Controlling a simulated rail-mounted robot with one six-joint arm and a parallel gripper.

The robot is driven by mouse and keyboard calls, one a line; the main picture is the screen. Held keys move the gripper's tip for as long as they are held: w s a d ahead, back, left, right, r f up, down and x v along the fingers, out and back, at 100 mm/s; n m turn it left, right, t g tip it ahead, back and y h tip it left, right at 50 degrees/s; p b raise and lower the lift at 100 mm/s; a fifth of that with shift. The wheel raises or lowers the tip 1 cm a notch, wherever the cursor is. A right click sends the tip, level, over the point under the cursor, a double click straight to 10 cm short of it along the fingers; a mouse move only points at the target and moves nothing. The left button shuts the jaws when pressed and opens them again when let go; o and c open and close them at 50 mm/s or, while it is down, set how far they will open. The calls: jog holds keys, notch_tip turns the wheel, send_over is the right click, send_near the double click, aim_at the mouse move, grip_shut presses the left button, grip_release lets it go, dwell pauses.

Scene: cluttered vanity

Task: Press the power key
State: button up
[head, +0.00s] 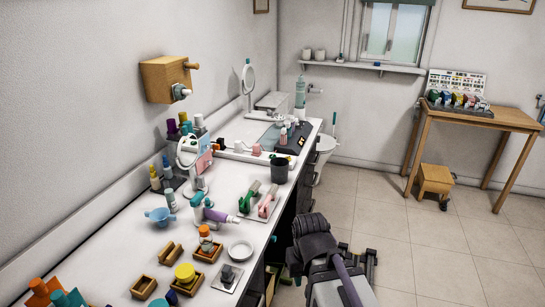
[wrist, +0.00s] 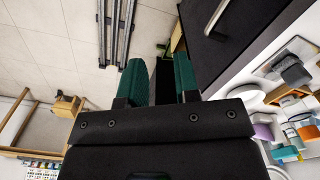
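I cannot make out a part clearly marked as a power key. A small dark block on a light square plate (head: 228,277) sits at the counter's near front edge. It also shows at the right of the wrist view (wrist: 292,70), with no readable label. A dark panel (head: 292,138) with a small orange mark lies at the counter's far end. My gripper (wrist: 160,78) shows two green-padded fingers apart with nothing between them. It is beside the counter front, over the floor, away from both. In the head view my dark arm hides the fingers.
The white counter (head: 130,230) is crowded with bottles, wooden trays, a hairdryer-like tool (head: 212,210) and a round mirror (head: 188,155). A dark cup (head: 279,169) stands near the front edge. Open tiled floor (head: 440,250) lies to the right, before a wooden table (head: 480,117).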

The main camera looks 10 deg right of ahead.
grip_shut()
dwell(1.4)
